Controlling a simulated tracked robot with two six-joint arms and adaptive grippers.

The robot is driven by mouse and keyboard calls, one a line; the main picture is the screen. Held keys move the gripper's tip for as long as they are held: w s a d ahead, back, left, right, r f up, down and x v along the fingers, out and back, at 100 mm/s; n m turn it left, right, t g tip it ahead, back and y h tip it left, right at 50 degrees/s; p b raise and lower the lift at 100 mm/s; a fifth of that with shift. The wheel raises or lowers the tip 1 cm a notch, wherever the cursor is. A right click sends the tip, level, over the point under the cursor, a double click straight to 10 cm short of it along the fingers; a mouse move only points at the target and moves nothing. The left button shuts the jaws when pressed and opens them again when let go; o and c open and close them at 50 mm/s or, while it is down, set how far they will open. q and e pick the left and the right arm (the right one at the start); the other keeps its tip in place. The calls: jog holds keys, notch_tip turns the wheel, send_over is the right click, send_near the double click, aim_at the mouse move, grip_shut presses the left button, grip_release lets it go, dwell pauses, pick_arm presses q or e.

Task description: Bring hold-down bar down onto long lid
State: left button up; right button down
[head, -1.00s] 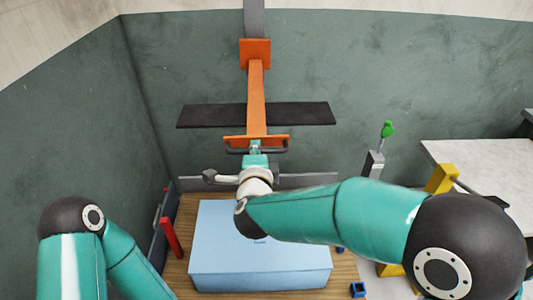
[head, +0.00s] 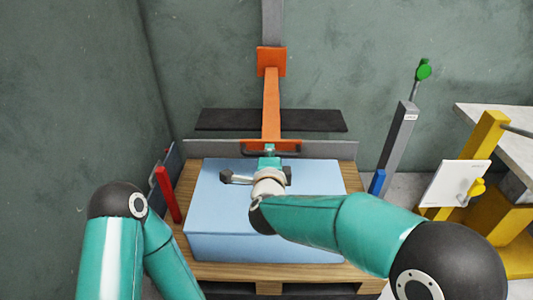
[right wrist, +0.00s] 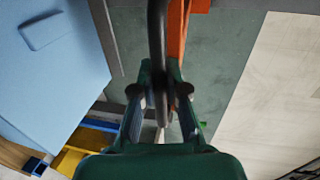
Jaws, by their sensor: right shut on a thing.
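The orange hold-down bar (head: 270,100) hangs from a grey upright on the back wall, with a wide dark crosspiece (head: 220,119) and a dark handle (head: 294,150) at its near end. My right gripper (head: 269,160) is shut on this handle. The right wrist view also shows the dark handle (right wrist: 156,35) running between the fingers (right wrist: 160,92). The pale blue long lid (head: 215,205) is the top of a light blue block, just below and nearer than the handle. The bar appears above it. My left gripper is out of view.
The block stands on a wooden pallet (head: 310,272). A red post (head: 168,195) stands at its left. At right are a grey post with a green knob (head: 424,69), a yellow frame with a white plate (head: 455,183), and a pale table (head: 505,120).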

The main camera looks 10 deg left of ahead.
notch_tip(320, 180, down, 26)
jog(key=b, duration=2)
jog(key=shift+s+r, duration=0.15)
jog(key=c, duration=1.2)
grip_release()
jog(key=shift+r, duration=0.2)
jog(key=shift+s+r, duration=0.1)
jog(key=v, duration=1.1)
jog(key=shift+s+d, duration=0.1)
jog(key=shift+s, duration=0.25)
